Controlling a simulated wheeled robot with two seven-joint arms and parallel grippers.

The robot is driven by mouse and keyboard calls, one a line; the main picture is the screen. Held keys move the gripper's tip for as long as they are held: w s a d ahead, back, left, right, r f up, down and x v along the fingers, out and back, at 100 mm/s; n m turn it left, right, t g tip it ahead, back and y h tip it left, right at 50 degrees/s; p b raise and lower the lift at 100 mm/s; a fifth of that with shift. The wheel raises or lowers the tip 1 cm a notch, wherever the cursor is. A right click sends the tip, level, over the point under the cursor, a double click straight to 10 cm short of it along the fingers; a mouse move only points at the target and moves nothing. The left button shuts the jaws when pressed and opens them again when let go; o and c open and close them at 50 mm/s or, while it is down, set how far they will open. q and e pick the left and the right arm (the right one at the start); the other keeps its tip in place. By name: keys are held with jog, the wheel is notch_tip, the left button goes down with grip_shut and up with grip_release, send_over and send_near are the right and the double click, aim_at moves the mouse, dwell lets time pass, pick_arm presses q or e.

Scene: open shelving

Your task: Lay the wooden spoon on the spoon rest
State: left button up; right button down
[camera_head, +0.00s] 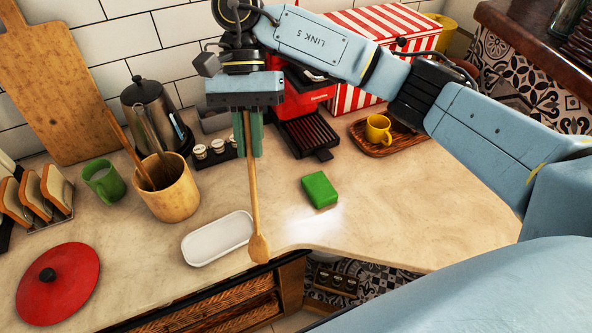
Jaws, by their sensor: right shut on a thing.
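The wooden spoon (254,198) hangs bowl down from my right gripper (249,140), which is shut on its upper handle. The spoon is close to upright. Its bowl shows near the counter's front edge, just right of the white spoon rest (219,238). The picture does not show clearly how high the bowl is above the counter. The spoon rest is a shallow oblong white dish lying on the counter, and it looks empty. My left gripper is not in view.
A wooden utensil pot (171,191) with another wooden handle stands left of the spoon rest. A green mug (103,180), red lid (58,283), toast rack and green sponge (319,190) lie around. A red coffee machine (306,100) and a tray with a yellow cup (378,129) stand behind.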

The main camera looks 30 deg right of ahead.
jog(key=m+y, duration=0.1)
jog(key=f+m+y, duration=0.1)
jog(key=y, duration=0.1)
jog(key=shift+s+a+f+m+g+p, duration=0.1)
jog(key=shift+a+f+m+g+p, duration=0.1)
jog(key=shift+a+m+g+p, duration=0.15)
jog(key=d+f+m+t+y+b, duration=0.1)
jog(key=d+f+m+t+y, duration=0.1)
jog(key=f, duration=0.4)
jog(key=s+d+f+m+t+y+b, duration=0.1)
jog(key=d+f+m+t+y, duration=0.2)
jog(key=f, duration=0.3)
jog(key=s+d+f+m+t+y+b, duration=0.1)
jog(key=d+f+m+t+y, duration=0.2)
jog(key=f+m+y, duration=0.1)
jog(key=shift+d+f+m+t, duration=0.15)
jog(key=shift+d+f+m, duration=0.1)
jog(key=shift+f, duration=0.25)
jog(key=shift+d+f+m+t, duration=0.1)
jog(key=shift+d+f+m, duration=0.1)
jog(key=shift+f, duration=0.25)
jog(key=shift+f+b, duration=0.55)
jog(key=shift+b, duration=0.4)
